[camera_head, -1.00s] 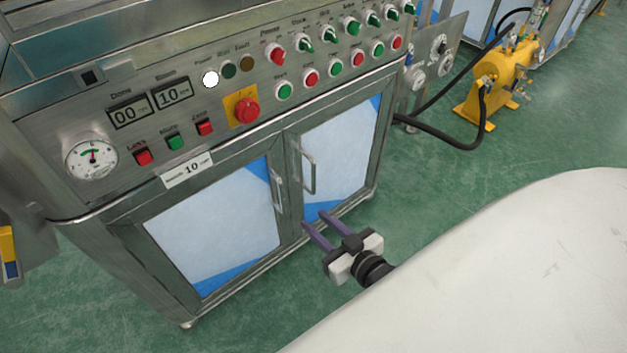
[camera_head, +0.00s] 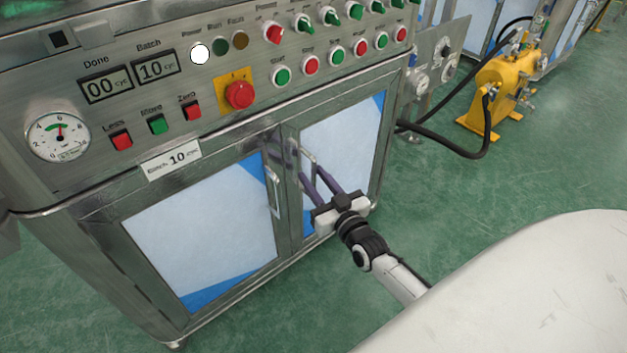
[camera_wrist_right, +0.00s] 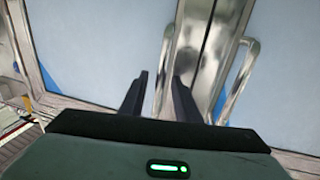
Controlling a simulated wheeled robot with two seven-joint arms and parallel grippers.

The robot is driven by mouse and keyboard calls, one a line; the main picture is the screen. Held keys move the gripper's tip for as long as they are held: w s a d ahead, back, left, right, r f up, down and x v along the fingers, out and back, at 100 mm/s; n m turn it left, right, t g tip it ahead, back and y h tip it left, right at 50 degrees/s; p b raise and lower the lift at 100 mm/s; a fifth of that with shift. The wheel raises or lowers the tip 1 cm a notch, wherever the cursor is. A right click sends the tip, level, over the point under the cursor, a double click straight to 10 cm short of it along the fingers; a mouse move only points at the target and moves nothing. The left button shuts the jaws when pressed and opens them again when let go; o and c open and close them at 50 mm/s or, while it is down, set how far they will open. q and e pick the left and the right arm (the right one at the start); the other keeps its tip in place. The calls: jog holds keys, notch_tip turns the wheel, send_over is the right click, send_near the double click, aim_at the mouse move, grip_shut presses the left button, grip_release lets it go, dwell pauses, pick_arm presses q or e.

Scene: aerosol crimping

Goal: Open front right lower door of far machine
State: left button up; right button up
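The near machine is a steel cabinet with two closed lower doors under its control panel. The right lower door (camera_head: 345,140) has a pale window with blue corners and a vertical bar handle (camera_head: 312,158) by the centre seam. The left lower door (camera_head: 205,232) has a similar handle (camera_head: 274,192). My right gripper (camera_head: 310,172) is open, its dark fingers pointing at the right door's handle. In the right wrist view, one bar handle (camera_wrist_right: 166,62) shows in the gap between the fingertips (camera_wrist_right: 160,80); I cannot tell whether they surround it. My left gripper is out of view.
The control panel above the doors carries buttons, switches, a gauge (camera_head: 58,137) and a red emergency button (camera_head: 239,94). A yellow pump unit (camera_head: 497,88) with black hoses stands at right. Green floor (camera_head: 450,190) is open right of the cabinet.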

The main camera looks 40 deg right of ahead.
jog(key=shift+w, duration=0.35)
grip_shut()
jog(key=shift+s+d, duration=0.1)
